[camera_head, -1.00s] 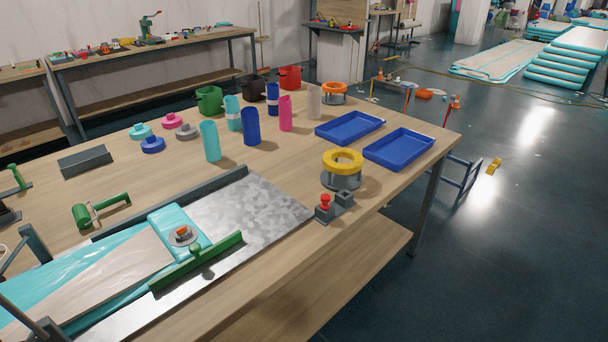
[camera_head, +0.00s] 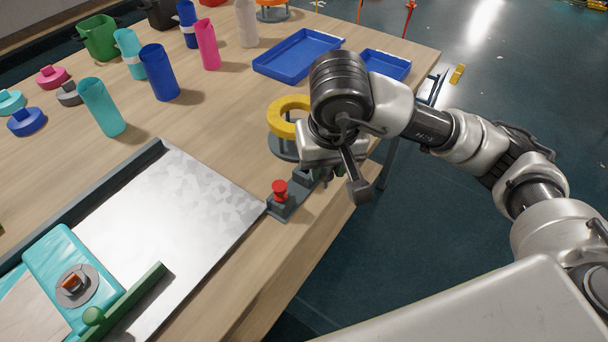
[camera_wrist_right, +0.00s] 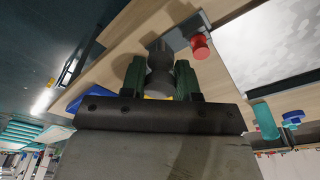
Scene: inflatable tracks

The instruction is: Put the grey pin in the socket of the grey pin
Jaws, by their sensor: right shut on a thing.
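My right gripper (camera_head: 325,174) points down at the table's right edge; its green fingertips are partly covered by its wrist. In the right wrist view its two green fingers (camera_wrist_right: 160,82) are shut on a dark grey pin (camera_wrist_right: 159,60). The pin's lower end is at the grey block (camera_wrist_right: 181,36); I cannot tell whether it is seated or lifted clear. In the head view the small grey block (camera_head: 287,207) carries a red pin (camera_head: 280,189), with the gripper just to its right. My left gripper is out of view.
A yellow ring on a grey stand (camera_head: 287,117) is close behind my gripper. Blue trays (camera_head: 298,56) lie farther back. A metal plate (camera_head: 165,225) lies left of the block. Cups stand at the back left. Beyond the table's right edge is open floor.

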